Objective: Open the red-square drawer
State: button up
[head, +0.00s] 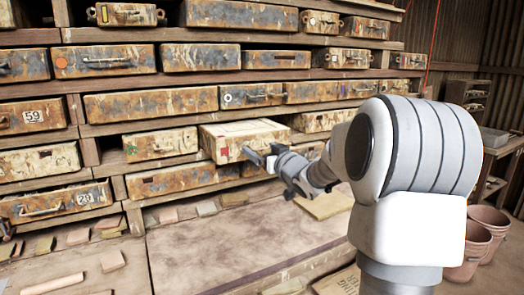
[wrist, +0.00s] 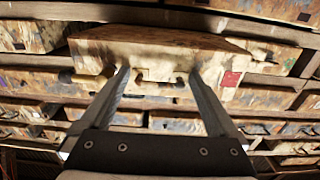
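The red-square drawer (head: 243,136) is in the middle of the rack in the head view and stands out past its neighbours, with its pale top showing. Its red square (head: 224,151) is on the left of its front. In the wrist view the drawer front (wrist: 150,52) fills the upper middle, with the red square (wrist: 231,79) at right. My gripper (head: 262,157) is at the drawer's front. In the wrist view its two fingers (wrist: 160,76) are spread apart, one on each side of the pale handle area (wrist: 157,75). Whether they touch it, I cannot tell.
A green-marked drawer (head: 160,144) is left of it, and a wide drawer (head: 178,181) sits below. Wood pieces (head: 113,261) lie on the bench (head: 215,243) under the rack. Pots (head: 476,240) stand at right. Space in front of the drawer is partly taken by my arm.

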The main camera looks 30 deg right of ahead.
jog(key=s+p, duration=0.1)
jog(key=s, duration=1.6)
jog(key=shift+s+d+p, duration=0.25)
jog(key=shift+d+p, duration=0.05)
